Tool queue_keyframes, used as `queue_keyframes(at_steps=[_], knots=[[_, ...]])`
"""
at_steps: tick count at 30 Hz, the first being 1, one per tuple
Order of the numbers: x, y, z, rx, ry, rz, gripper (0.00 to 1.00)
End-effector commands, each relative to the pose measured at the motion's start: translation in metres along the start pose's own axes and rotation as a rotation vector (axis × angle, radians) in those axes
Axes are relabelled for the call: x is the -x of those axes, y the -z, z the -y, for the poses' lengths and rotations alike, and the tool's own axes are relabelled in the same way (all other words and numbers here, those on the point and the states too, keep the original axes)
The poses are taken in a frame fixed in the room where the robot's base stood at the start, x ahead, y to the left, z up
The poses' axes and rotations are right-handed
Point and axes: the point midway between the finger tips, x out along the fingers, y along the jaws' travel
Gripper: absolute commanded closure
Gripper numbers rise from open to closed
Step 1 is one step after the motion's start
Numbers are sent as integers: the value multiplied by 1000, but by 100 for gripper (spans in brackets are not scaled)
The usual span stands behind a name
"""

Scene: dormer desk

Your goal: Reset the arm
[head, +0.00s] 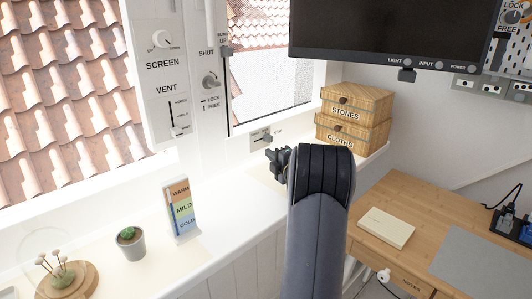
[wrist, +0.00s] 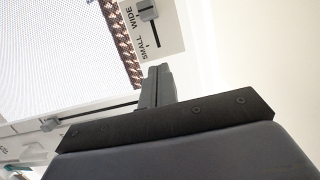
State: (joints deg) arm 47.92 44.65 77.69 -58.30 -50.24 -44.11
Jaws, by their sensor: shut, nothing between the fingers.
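My arm (head: 318,230) rises from the bottom of the head view and bends over in front of the window ledge. My gripper (head: 272,157) points left there, in front of the ledge and below a small slider panel. In the wrist view my gripper (wrist: 160,72) shows as dark fingers pressed together, with nothing between them. Past the fingertips in that view is a panel with a slider (wrist: 147,10) marked WIDE and SMALL. The gripper looks apart from it, though the exact gap is hard to tell.
The ledge holds a WARM/MILD/COLD card (head: 181,208), a potted cactus (head: 130,242) and a glass dome (head: 50,270). A monitor (head: 390,28) hangs above; a desk (head: 385,195) stands right.

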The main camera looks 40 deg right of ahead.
Motion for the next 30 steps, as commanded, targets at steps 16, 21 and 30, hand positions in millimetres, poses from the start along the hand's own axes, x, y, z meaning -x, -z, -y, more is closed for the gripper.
queue_keyframes(at_steps=[16,21,30], knots=[[37,0,1,0,1,-1,100],[36,0,1,0,1,-2,100],[0,1,0,0,0,-4,100]])
